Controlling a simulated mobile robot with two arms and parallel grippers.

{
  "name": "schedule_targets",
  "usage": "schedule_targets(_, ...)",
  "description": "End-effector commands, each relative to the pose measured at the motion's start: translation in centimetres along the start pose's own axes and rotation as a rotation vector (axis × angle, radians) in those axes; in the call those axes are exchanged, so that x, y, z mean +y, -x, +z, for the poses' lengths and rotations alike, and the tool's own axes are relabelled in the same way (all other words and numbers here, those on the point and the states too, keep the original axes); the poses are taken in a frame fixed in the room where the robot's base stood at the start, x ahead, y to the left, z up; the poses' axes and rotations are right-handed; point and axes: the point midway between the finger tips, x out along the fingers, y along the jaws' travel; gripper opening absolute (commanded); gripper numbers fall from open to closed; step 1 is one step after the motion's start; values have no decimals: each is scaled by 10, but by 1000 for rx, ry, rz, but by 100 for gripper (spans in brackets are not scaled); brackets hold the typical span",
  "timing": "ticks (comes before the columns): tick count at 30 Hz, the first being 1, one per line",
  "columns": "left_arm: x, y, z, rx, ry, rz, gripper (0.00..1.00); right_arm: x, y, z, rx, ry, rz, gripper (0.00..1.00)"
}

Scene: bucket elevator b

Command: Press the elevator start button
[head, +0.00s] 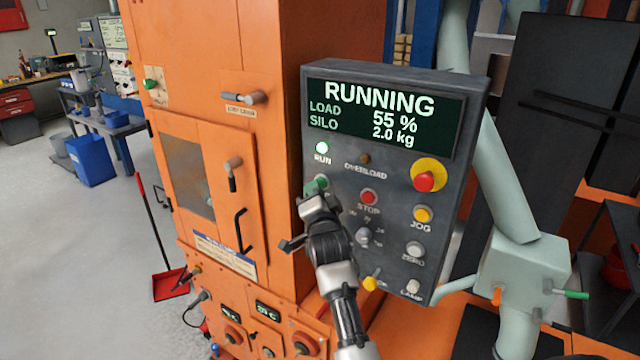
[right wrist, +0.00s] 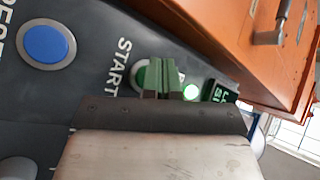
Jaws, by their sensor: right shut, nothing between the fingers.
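The grey control panel (head: 335,130) has a display (head: 385,115) reading RUNNING, LOAD 55 % and SILO 2.0 kg. The RUN lamp (head: 321,148) glows bright green-white. The green start button (head: 316,184) lies below it, mostly covered by my gripper. My right gripper (head: 316,198) is shut and empty, its tips at this button. In the right wrist view, the green-padded fingers (right wrist: 161,78) overlap the green button (right wrist: 141,76) beside the START label. I cannot tell whether they touch it or whether it is pushed in. My left gripper is not in view.
The red STOP button (head: 369,197), yellow JOG button (head: 423,214) and a red mushroom button (head: 424,181) sit right of my gripper. A blue button (right wrist: 48,43) shows in the wrist view. The orange machine (head: 270,150) stands left of the panel.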

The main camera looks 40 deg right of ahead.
Motion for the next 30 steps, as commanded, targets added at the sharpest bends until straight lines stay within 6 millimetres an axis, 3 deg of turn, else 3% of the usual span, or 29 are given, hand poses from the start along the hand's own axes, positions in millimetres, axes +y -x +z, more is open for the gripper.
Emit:
schedule_targets(17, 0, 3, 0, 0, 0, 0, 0, -7, 10, 7, -1, -1, 1, 0)
schedule_targets(30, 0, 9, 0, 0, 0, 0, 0, -28, 39, 28, -1, -3, 1, 0)
